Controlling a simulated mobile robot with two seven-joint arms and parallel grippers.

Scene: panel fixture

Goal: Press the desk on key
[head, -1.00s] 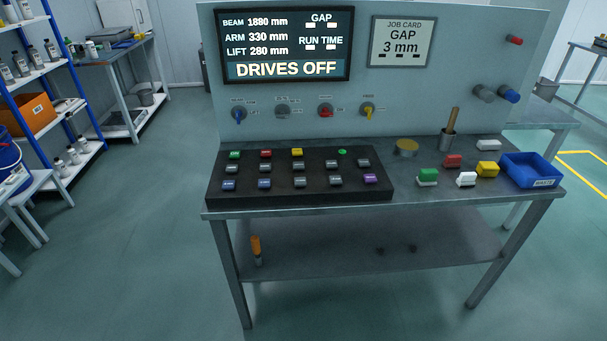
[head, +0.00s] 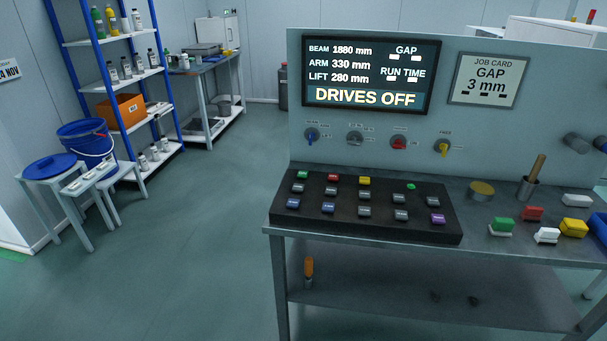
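A black key desk (head: 362,222) lies on the console table, with rows of small coloured keys on it. A green key (head: 303,175) is at its back left corner, beside a red key (head: 332,177) and a yellow key (head: 364,181). A purple key (head: 437,218) is at the front right. The key labels are too small to read surely, so I cannot confirm which is the desk on key. A small green round spot (head: 411,187) is at the back right. The display (head: 371,75) reads DRIVES OFF. Neither of my grippers is in view.
The upright panel behind has several knobs, including a red knob (head: 399,143), and a job card (head: 488,79) reading GAP 3 mm. Open floor lies left, before a blue-framed shelf (head: 128,130) and stools.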

